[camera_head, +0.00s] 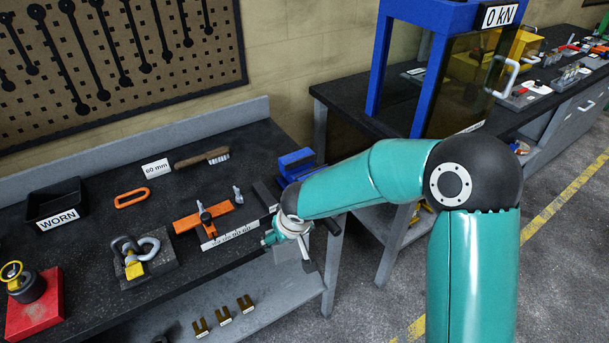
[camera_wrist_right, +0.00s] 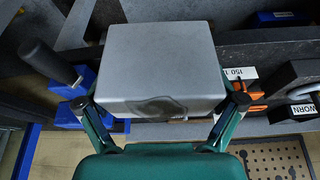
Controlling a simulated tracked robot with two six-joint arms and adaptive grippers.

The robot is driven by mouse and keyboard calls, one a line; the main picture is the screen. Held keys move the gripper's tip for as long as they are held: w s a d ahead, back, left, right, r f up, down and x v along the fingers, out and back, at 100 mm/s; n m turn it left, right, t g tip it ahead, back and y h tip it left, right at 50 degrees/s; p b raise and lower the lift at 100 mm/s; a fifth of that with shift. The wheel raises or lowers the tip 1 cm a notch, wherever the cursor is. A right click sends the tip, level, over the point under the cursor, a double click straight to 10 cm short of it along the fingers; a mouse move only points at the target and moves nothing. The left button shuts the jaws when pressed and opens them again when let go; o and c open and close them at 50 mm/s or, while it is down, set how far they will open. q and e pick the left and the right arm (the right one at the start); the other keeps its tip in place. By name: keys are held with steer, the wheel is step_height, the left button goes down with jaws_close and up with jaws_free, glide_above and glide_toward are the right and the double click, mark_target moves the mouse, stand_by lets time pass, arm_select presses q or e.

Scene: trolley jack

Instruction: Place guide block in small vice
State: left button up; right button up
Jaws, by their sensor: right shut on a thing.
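The small vice is the blue vice (camera_head: 297,165) at the right end of the bench in the head view, partly hidden behind my right arm. Blue parts with a dark handle (camera_wrist_right: 48,62) show at the left of the right wrist view. A grey block, the guide block (camera_wrist_right: 165,65), fills the middle of that view. My right gripper (camera_wrist_right: 160,100) is shut on it, one finger at each side. My left gripper is not in view.
The dark bench top (camera_head: 95,215) bears an orange clamp bar (camera_head: 205,215), a brush (camera_head: 200,158), an orange link (camera_head: 131,198), shackles (camera_head: 135,255) and a black WORN bin (camera_head: 57,205). A blue press frame (camera_head: 378,60) stands on another bench at the right.

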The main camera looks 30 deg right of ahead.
steer(key=shift+w+a+r, duration=0.15)
steer(key=shift+w+a, duration=0.1)
steer(key=shift+a, duration=0.2)
